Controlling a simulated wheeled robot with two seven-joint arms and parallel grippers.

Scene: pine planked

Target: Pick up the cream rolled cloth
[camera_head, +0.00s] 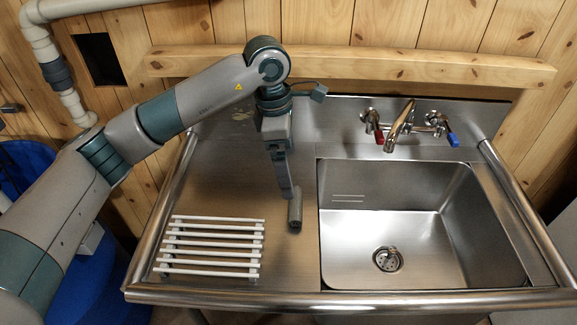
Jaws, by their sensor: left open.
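My left gripper (294,208) points down over the steel drainboard, just left of the sink basin and right of the white rack. It is open, with its fingers seen nearly edge-on. I see nothing clearly between the fingers. I cannot make out a cream rolled cloth anywhere in this view. A pale patch lies at the back of the drainboard beside my arm, but I cannot tell whether it is an object or a reflection. My right gripper is not in view.
A white slatted rack (212,246) lies on the left of the steel drainboard (215,180). The sink basin (425,240) is on the right and looks empty. A faucet (400,125) with red and blue handles stands behind it. A wooden rail (430,69) runs along the wall.

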